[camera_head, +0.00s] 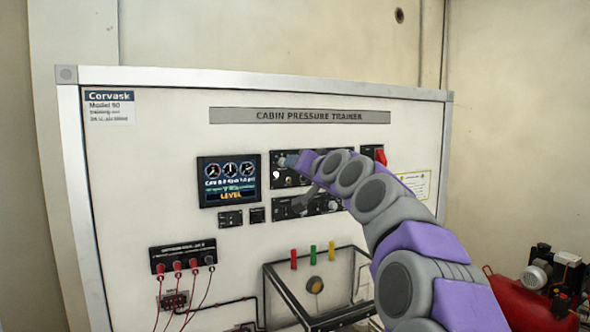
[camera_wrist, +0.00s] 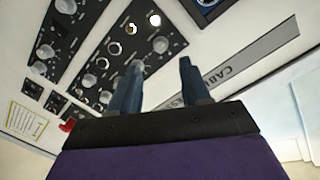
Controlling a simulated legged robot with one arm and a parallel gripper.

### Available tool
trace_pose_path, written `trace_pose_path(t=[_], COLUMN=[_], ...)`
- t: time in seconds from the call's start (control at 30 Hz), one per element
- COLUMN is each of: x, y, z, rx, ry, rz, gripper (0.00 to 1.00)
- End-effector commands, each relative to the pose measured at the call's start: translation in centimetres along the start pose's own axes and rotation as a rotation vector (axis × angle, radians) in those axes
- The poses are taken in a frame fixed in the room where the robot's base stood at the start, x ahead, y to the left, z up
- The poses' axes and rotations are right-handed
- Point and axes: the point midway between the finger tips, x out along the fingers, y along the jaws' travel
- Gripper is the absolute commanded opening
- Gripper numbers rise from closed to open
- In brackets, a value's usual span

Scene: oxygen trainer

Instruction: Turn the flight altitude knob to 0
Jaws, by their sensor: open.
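The upper black control panel (camera_head: 281,181) is on the white trainer board, partly hidden by my arm. In the wrist view this panel (camera_wrist: 124,62) carries several round grey knobs, including one at its upper edge (camera_wrist: 160,45) and one near my left finger (camera_wrist: 105,96). The labels are too small to read, so I cannot tell which is the flight altitude knob or its setting. My gripper (camera_wrist: 160,64) is open with nothing between its fingers. It also shows in the head view (camera_head: 288,160), in front of the upper panel's left part. I cannot tell whether it touches the panel.
A lower panel (camera_head: 285,208) with a knob (camera_head: 332,205) sits beneath. A display (camera_head: 229,181) is to the left. A red switch (camera_head: 380,156) is right of my arm. Red leads (camera_head: 194,264) and a framed case (camera_head: 315,310) with coloured pegs are lower down.

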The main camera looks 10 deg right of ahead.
Motion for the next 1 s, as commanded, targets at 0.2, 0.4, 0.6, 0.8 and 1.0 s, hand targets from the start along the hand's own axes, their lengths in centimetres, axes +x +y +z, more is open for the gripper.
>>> trace_pose_path(t=[0.2, 0.4, 0.6, 0.8, 1.0], x=[-2.7, -5.2, -7.3, -8.5, -8.7], y=[0.0, 0.0, 0.1, 0.1, 0.1], z=[-0.1, 0.0, 0.0, 0.1, 0.1], rx=[0.001, 0.002, -0.001, -0.001, -0.001], ry=[0.002, 0.0, 0.0, -0.001, -0.001], rz=[0.0, 0.0, 0.001, 0.002, 0.002], gripper=[0.47, 0.47, 0.47, 0.47, 0.47])
